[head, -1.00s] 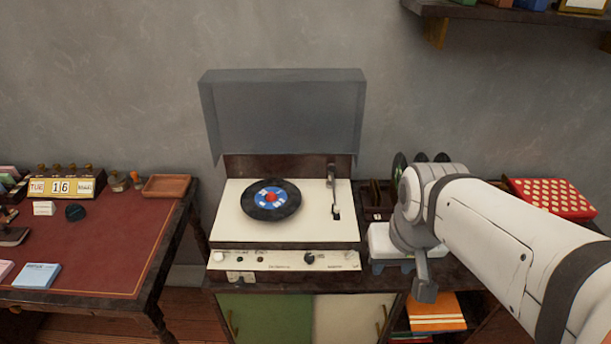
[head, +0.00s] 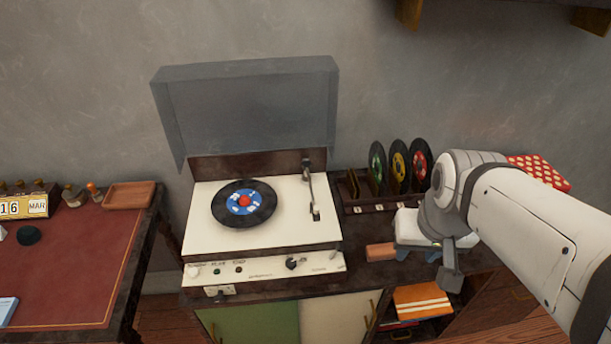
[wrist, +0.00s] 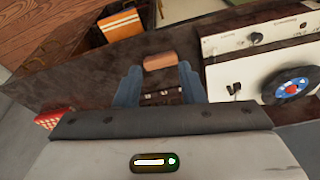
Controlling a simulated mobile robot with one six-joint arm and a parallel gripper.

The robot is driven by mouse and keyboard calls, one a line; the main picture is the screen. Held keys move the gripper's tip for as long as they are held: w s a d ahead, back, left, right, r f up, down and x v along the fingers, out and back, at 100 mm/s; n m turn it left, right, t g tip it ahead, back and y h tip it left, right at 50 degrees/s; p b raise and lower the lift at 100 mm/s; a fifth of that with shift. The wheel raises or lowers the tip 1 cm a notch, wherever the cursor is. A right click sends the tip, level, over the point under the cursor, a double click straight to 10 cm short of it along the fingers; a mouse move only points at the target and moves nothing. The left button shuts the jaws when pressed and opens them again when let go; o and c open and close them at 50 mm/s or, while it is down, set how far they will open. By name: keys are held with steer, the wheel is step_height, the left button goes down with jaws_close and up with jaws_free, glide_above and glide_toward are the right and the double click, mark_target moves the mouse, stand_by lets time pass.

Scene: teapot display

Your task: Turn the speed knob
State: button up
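The cream record player (head: 210,225) stands on the cabinet with its lid up and a black record with a blue label on the platter. Its front panel has a black knob (head: 291,263) right of centre and a white knob (head: 193,271) at the left end. The labels are too small to read. The black knob also shows in the wrist view (wrist: 256,38), right of my fingers. My gripper (head: 413,255) is right of the player, partly behind my arm. In the wrist view its two fingers (wrist: 158,85) are apart with nothing held, clear of the knob.
A brown block (head: 381,252) lies on the cabinet top between player and gripper. A rack (head: 365,209) with several records stands behind. The grey lid (head: 245,110) rises at the back. A red-topped desk (head: 75,265) is at left.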

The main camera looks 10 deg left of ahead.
steer(key=shift+o, duration=1.1)
steer(key=shift+w+a, duration=0.2)
steer(key=shift+w, duration=0.05)
steer(key=g+p, duration=0.3)
glide_above(291, 261)
step_height(291, 261, down, 11)
steer(key=shift+r, duration=0.1)
step_height(291, 261, down, 8)
steer(key=shift+r, duration=0.1)
